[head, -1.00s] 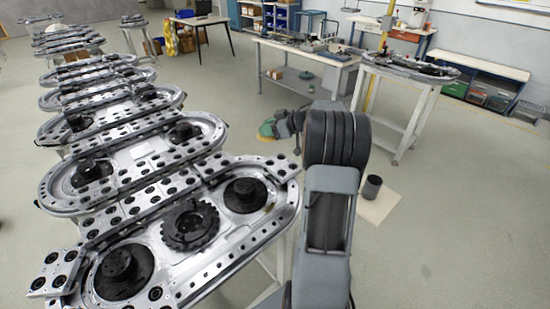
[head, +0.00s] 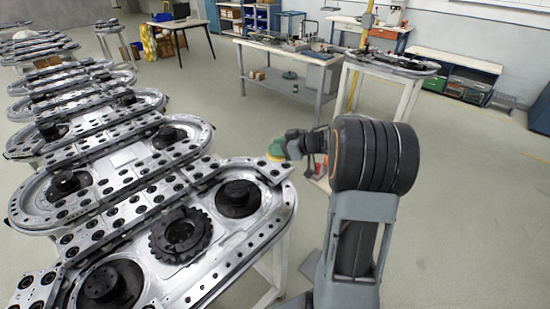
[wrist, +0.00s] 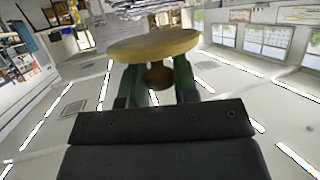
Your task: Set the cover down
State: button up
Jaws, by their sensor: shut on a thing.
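The cover (wrist: 153,46) is a round, flat, yellow-tan disc with a knob (wrist: 158,76) on one face. In the wrist view the green fingers of my gripper (wrist: 158,82) are shut on the knob. In the head view my gripper (head: 283,149) and the small yellow cover (head: 274,158) are at the far right corner of the nearest ring track (head: 283,213). I cannot tell whether the cover touches the track. This track carries a toothed black wheel (head: 180,235) between black hubs (head: 238,198) and (head: 108,286).
More ring tracks (head: 128,148) stand in a row at the left and back. A workbench (head: 290,92) and a white-legged stand (head: 385,100) are behind. Open floor (head: 475,200) lies to the right. A red object (head: 320,170) shows below my arm.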

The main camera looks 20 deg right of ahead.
send_over(274, 165)
jog(key=f, duration=0.6)
jog(key=shift+s, duration=0.25)
jog(key=shift+w+d+f, duration=0.1)
jog(key=shift+w+f, duration=0.15)
jog(key=shift+f, duration=1.6)
jog(key=shift+f, duration=0.15)
jog(key=o, duration=0.9)
